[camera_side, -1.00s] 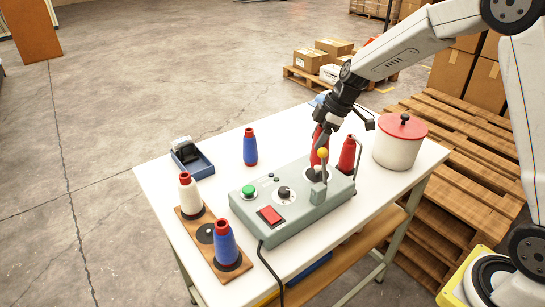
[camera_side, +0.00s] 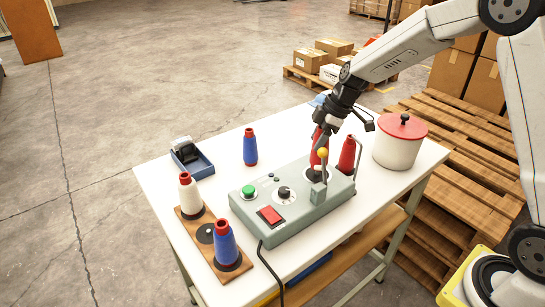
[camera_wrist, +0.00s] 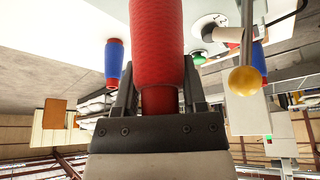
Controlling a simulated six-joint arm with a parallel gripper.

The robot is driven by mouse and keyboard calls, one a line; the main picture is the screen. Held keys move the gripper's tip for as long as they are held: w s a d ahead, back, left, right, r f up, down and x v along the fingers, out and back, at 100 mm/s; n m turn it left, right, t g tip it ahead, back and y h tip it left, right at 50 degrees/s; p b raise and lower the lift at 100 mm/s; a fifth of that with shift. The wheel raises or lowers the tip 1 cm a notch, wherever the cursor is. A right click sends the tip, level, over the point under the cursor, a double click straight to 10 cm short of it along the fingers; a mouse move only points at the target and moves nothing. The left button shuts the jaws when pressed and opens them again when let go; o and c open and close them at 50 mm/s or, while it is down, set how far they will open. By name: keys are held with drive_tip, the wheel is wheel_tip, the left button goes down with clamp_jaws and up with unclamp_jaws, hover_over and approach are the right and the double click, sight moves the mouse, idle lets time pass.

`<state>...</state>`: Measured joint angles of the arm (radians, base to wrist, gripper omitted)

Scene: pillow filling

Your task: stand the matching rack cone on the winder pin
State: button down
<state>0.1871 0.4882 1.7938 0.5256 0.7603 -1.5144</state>
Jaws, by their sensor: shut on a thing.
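My gripper (camera_side: 323,129) is shut on the narrow top of a red cone (camera_side: 319,151). In the wrist view the same red cone (camera_wrist: 157,42) fills the space between my fingers (camera_wrist: 158,85). It is roughly upright over the dark round seat (camera_side: 317,173) at the right end of the grey-green winder box (camera_side: 290,215). The winder pin is hidden, and I cannot tell whether the cone's base touches the seat. The wooden rack (camera_side: 199,229) at the front left holds a cream cone with a red top (camera_side: 190,196) and a blue cone (camera_side: 225,247), with an empty dark seat between them.
A yellow-knobbed lever (camera_side: 322,153) rises close beside the held cone. Another red cone (camera_side: 347,156) stands just right of it. A white pot with a red lid (camera_side: 398,145), a lone blue cone (camera_side: 250,147) and a blue tray (camera_side: 191,160) stand on the white table.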

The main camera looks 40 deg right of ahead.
drive_tip(key=shift+f, duration=1.15)
idle(1.4)
drive_tip(key=shift+c, duration=0.3)
unclamp_jaws()
drive_tip(key=shift+r, duration=0.1)
drive_tip(key=shift+r, duration=4.9)
